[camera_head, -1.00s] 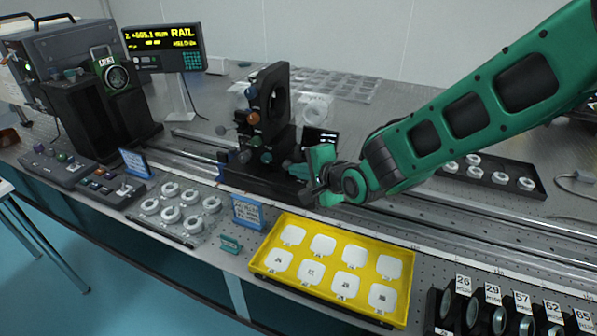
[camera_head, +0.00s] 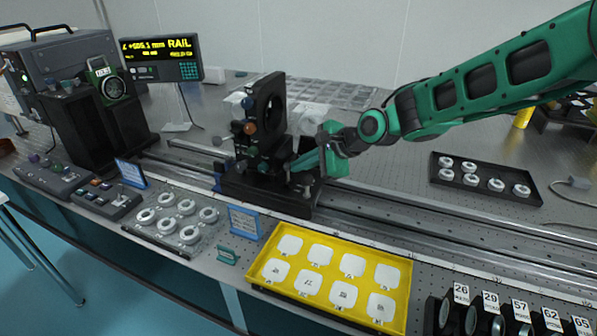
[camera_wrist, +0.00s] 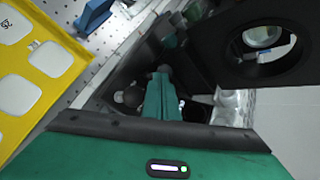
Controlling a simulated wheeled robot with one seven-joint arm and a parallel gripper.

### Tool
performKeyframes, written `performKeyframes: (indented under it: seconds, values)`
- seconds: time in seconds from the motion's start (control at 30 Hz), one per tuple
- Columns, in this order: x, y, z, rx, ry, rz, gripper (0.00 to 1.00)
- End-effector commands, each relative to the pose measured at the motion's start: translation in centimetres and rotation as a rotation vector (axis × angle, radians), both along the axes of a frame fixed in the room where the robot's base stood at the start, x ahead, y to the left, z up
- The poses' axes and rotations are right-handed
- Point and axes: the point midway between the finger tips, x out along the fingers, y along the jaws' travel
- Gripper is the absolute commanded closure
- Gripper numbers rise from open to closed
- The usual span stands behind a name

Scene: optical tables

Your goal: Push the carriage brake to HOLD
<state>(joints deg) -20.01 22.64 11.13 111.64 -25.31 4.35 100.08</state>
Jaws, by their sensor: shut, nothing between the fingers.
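The black carriage (camera_head: 272,190) sits on the long rail, with an upright black ring mount (camera_head: 266,105) and several small knobs on it. My green gripper (camera_head: 300,162) reaches in from the right, low over the carriage base and beside the mount. Its fingers are shut with nothing between them. In the wrist view the shut fingers (camera_wrist: 163,95) point in among dark carriage parts, close to a rounded grey knob (camera_wrist: 130,97). I cannot tell whether they touch it. The brake's marking cannot be read, and part of the carriage is hidden behind my gripper.
A yellow tray (camera_head: 254,272) of white cards lies in front of the rail. A blue sign (camera_head: 244,222) and a ring rack (camera_head: 150,232) are left of it. The readout (camera_head: 162,52) shows RAIL. A black tray (camera_head: 530,200) is at right; the rail (camera_head: 420,218) right of the carriage is clear.

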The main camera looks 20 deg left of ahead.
Motion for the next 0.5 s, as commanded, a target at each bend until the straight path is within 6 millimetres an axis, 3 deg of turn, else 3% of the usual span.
performKeyframes:
  seconds: [0.17, 0.5]
  values:
    - [1.57, -0.31, 0.00, 0.022, 0.156, -0.003, 1.00]
    - [1.19, -0.14, 0.21, 0.022, 0.152, 0.000, 1.00]
